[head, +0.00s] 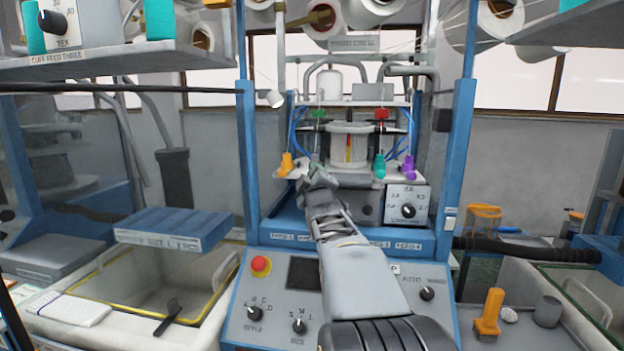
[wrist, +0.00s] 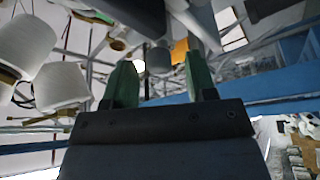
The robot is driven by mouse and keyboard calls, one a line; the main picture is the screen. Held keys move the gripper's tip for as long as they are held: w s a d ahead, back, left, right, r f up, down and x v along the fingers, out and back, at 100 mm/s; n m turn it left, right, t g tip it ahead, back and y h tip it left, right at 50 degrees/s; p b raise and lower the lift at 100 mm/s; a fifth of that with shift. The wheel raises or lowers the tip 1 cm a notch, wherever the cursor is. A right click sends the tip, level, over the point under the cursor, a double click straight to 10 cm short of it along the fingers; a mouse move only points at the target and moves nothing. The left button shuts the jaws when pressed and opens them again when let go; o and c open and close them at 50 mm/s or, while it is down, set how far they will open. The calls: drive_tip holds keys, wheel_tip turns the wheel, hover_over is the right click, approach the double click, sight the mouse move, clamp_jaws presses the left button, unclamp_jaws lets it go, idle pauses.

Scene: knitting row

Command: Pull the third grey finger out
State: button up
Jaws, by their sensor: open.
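My gripper (head: 318,176) is at the front of the knitting machine's work deck, left of its middle, and hides part of the deck behind it. In the wrist view my gripper (wrist: 158,82) has its two green-padded fingers apart. A grey rounded piece (wrist: 158,60) shows beyond the gap between them, with an orange piece beside it near the right finger; I cannot tell whether either is touched. On the deck an orange finger-like piece (head: 286,164) stands left of my gripper. A teal one (head: 379,167) and a purple one (head: 409,168) stand to the right. No grey finger is clearly seen in the head view.
Blue posts (head: 457,160) frame the deck on both sides. A dial box (head: 407,204) sits at its right front. The control panel (head: 262,300) with a red button lies below my arm. A bin (head: 150,285) is at left; an orange piece (head: 489,312) stands at lower right.

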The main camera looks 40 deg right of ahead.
drive_tip(key=b+v, duration=0.2)
drive_tip(key=v, duration=1.1)
drive_tip(key=shift+s+a+b, duration=0.25)
drive_tip(key=shift+b, duration=0.05)
drive_tip(key=shift+f, duration=0.15)
